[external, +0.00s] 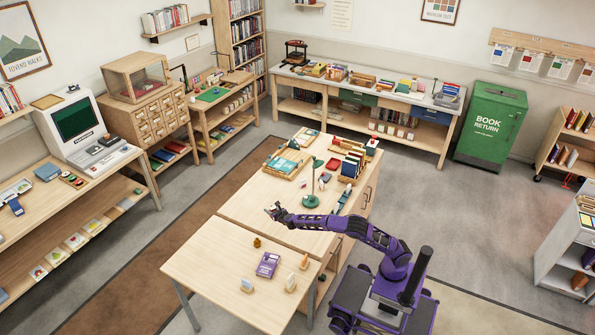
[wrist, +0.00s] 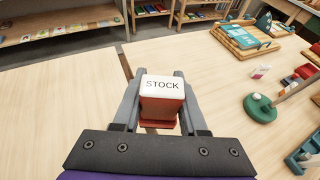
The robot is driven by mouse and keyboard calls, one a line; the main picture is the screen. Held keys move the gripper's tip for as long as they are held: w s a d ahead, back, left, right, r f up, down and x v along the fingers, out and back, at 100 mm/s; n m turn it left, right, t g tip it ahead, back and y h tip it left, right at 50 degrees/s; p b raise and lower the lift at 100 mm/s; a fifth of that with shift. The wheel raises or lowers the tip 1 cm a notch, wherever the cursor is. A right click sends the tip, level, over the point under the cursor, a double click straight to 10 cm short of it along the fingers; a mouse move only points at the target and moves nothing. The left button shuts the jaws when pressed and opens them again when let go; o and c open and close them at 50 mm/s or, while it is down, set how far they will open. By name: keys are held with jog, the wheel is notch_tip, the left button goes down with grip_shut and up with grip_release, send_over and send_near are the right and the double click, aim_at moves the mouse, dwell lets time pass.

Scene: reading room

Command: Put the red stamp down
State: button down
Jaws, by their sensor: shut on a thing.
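In the wrist view, my gripper (wrist: 160,108) is shut on the red stamp (wrist: 161,108), a block with a white face reading "STOCK" and red sides. One finger is on each side of it. The stamp appears held above the light wooden table (wrist: 85,75); how far above, I cannot tell. In the external view, my gripper (external: 275,211) is over the table (external: 245,207), near the seam between its two tops. The stamp is too small to make out clearly there.
A green lamp (external: 311,200) stands right of my gripper. A purple book (external: 267,265) and several small wooden pieces lie on the nearer top. A tray of teal cards (external: 286,163) and a rack of books (external: 347,161) are farther back.

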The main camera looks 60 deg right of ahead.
jog(key=s+a+f+n+t+y+b, duration=0.15)
jog(key=s+a+f, duration=0.25)
jog(key=a, duration=0.7)
jog(key=s+a+f+n+g+y, duration=0.1)
jog(key=s+a+f+y, duration=0.2)
jog(key=a, duration=0.8)
jog(key=n+y+b, duration=0.2)
jog(key=n, duration=0.1)
send_over(266, 303)
jog(key=shift+t+h, duration=0.25)
jog(key=shift+t, duration=0.2)
notch_tip(266, 303, down, 12)
jog(key=shift+r, duration=0.15)
jog(key=shift+f, duration=2.5)
jog(key=shift+f, duration=0.2)
jog(key=shift+c, duration=2.2)
grip_release()
jog(key=shift+r, duration=0.15)
